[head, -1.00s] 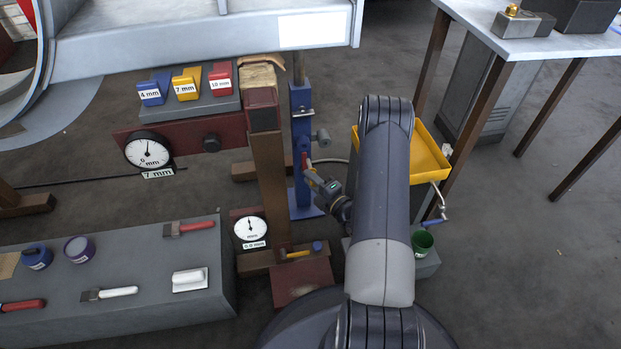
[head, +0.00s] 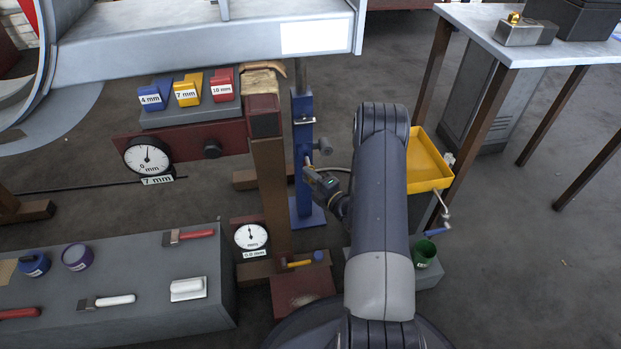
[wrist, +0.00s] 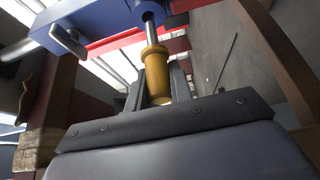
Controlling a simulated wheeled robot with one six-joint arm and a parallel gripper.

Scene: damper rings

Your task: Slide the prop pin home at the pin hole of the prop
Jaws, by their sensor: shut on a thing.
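The prop is a blue upright post (head: 303,110) under the machine's pale bed. My gripper (head: 311,174) is at its side, roughly mid-height. In the wrist view the jaws (wrist: 157,88) are shut on the brass-coloured grip of the prop pin (wrist: 156,68). The pin's steel shank points away from the jaws to a blue round boss on the prop (wrist: 115,14). Its far end is hidden at the boss, and I cannot tell how deep it sits. The brass grip stands clear of the boss, with bare shank between them. In the head view my gripper hides the pin.
A grey knob (head: 324,146) sticks out right of the post. A brown post (head: 270,180) stands close on its left. A yellow tray (head: 428,165) and green cup (head: 424,250) are right of my arm.

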